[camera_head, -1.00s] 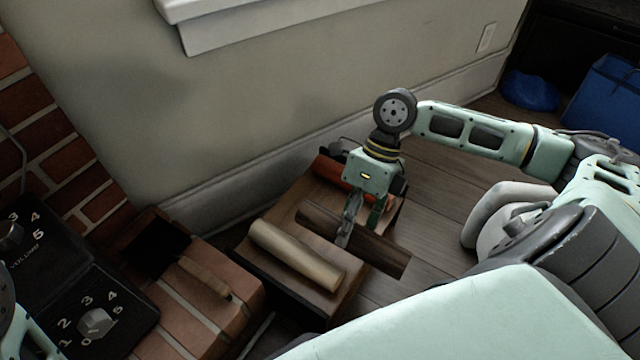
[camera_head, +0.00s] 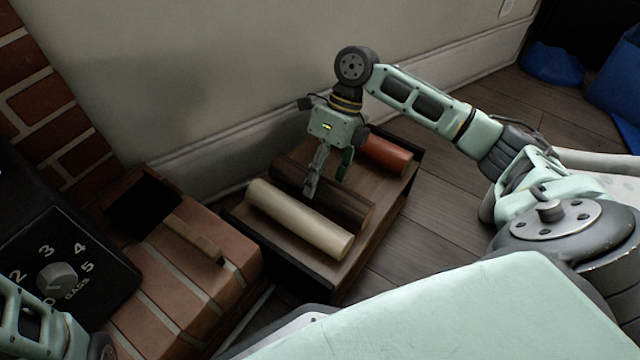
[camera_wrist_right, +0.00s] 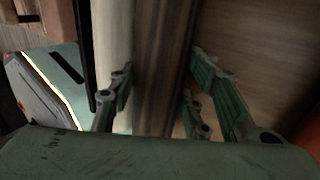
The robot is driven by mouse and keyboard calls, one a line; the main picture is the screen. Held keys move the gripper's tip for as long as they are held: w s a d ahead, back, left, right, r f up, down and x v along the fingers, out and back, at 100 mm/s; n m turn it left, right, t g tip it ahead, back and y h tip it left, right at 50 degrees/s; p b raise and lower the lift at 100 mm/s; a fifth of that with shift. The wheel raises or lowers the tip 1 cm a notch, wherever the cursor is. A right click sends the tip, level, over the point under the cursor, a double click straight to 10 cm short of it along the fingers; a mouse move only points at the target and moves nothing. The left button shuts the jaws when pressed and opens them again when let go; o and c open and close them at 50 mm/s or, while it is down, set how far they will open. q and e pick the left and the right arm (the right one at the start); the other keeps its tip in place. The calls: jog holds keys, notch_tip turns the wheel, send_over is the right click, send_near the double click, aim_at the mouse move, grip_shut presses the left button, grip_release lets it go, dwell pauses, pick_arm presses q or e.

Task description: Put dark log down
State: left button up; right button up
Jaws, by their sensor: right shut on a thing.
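The dark log (camera_head: 352,209) lies along the wooden tray (camera_head: 378,218) between a pale log (camera_head: 300,220) and a red log (camera_head: 384,153) in the head view. It looks level with the pale log; whether it touches the tray floor is hidden. My right gripper (camera_head: 326,184) reaches down from above and is shut on the dark log. In the right wrist view the fingers stand on both sides of the dark log (camera_wrist_right: 165,35), with the pale log (camera_wrist_right: 112,40) close on the left. My left gripper is not in view; part of my left arm shows at the lower left.
A brick ledge (camera_head: 165,285) with a dark opening and a wooden handle (camera_head: 195,240) is left of the tray. A black panel with a knob (camera_head: 57,280) stands further left. The wall is behind the tray. Wooden floor (camera_head: 440,215) is free to its right.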

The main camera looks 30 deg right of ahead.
jog(key=shift+f, duration=0.55)
jog(key=shift+r, duration=0.15)
jog(key=o, duration=1.6)
jog(key=shift+d, duration=0.1)
jog(key=v, duration=1.2)
